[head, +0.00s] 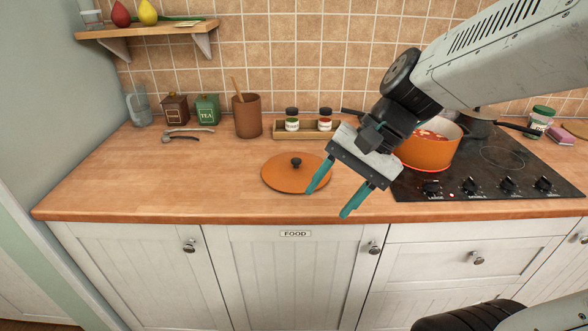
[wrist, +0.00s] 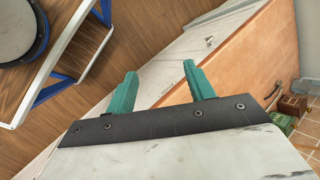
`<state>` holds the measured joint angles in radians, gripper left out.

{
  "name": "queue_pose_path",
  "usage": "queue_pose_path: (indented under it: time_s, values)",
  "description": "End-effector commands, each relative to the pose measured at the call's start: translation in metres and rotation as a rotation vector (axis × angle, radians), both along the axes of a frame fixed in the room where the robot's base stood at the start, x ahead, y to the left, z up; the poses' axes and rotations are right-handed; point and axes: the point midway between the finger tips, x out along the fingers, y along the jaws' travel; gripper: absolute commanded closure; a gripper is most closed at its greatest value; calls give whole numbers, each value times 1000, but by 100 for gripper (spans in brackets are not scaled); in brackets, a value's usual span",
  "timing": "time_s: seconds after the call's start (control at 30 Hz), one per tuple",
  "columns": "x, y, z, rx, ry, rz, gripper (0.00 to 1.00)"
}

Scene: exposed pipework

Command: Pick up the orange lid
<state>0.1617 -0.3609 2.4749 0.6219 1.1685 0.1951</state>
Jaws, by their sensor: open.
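The orange lid (head: 290,174) lies flat on the wooden counter, left of the stove, with a small dark knob (head: 296,161) on top. My gripper (head: 329,204) is open and empty, with teal fingers pointing down and to the left. In the head view its fingers are at the right of the lid and one overlaps the lid's right edge in the picture. Whether it touches the lid cannot be told. In the wrist view the open fingers (wrist: 158,78) show with nothing between them, and I cannot see the lid there.
An orange pot (head: 428,152) stands on the black stove (head: 510,180), partly behind my arm. A spice rack (head: 307,130), a brown utensil pot (head: 247,116) and canisters (head: 207,109) stand along the back. The counter left of the lid (head: 130,182) is clear. A shelf (head: 150,29) hangs upper left.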

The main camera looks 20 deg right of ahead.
Motion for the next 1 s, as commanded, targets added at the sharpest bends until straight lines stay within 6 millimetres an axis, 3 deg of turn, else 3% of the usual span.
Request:
queue_pose_path:
  time_s: [0.03,0.17,0.3,0.43,0.67,1.0]
  values:
    - [23,1,-7,92,60,-119,47]
    - [85,-3,-20,328,190,-443,47]
    - [150,-29,-43,557,325,-787,47]
    - [194,-61,-68,720,422,-1047,47]
    - [228,-96,-96,861,499,-1277,47]
    - [252,-78,-109,873,505,-1294,47]
